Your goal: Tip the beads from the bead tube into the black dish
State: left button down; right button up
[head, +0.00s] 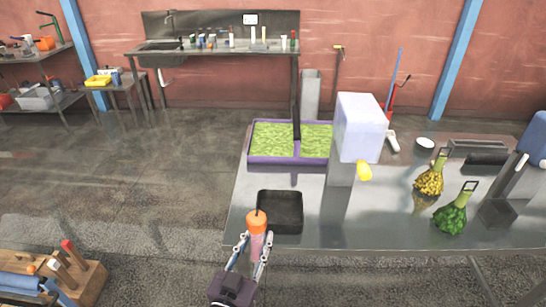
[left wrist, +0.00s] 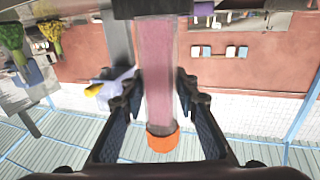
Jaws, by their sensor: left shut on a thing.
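The bead tube (head: 257,244) is a clear pinkish cylinder with an orange end (head: 257,222). My left gripper (head: 254,240) is shut around its middle, and the orange end points up. In the left wrist view, which looks upside down, the tube (left wrist: 158,60) runs between the fingers of the gripper (left wrist: 157,82), with its orange end at the bottom. Single beads cannot be made out. The black dish (head: 281,195) is a square tray at the table's near left corner. The tube stands in front of the dish's left side in the head view. My right gripper is not in view.
A purple tray (head: 250,160) of green material lies behind the dish. A white box-shaped machine (head: 360,125) with a yellow part stands to the right. Yellow (head: 429,182) and green (head: 450,217) bundles stand farther right. The tabletop between dish and bundles is mostly clear.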

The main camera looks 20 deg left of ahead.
pick_arm(q)
jog(key=w+r+p, duration=0.3)
jog(key=w, duration=0.7)
jog(key=w+r+p, duration=0.4)
jog(key=w, duration=0.5)
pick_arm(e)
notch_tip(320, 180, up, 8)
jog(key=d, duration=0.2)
pick_arm(q)
jog(key=shift+w+a+f+m+t+h+b, duration=0.35)
jog(key=shift+a+f+m+h+b, duration=0.95)
jog(key=shift+m+b, duration=2.8)
jog(key=shift+w+a+f+m+t+h+b, duration=0.2)
jog(key=shift+w+a+f+m+h+b, duration=0.8)
jog(key=shift+m+b, duration=3.1)
jog(key=shift+s+a+f+m+t+h+b, duration=0.2)
jog(key=shift+a+f+m+h+b, duration=1.05)
jog(key=shift+m+b, duration=2.8)
pick_arm(e)
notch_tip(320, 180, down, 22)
jog(key=p, duration=0.2)
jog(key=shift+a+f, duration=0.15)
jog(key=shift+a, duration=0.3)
pick_arm(q)
jog(key=shift+w+a+r+m, duration=0.15)
jog(key=shift+a+r+m, duration=0.25)
jog(key=shift+a+m, duration=0.4)
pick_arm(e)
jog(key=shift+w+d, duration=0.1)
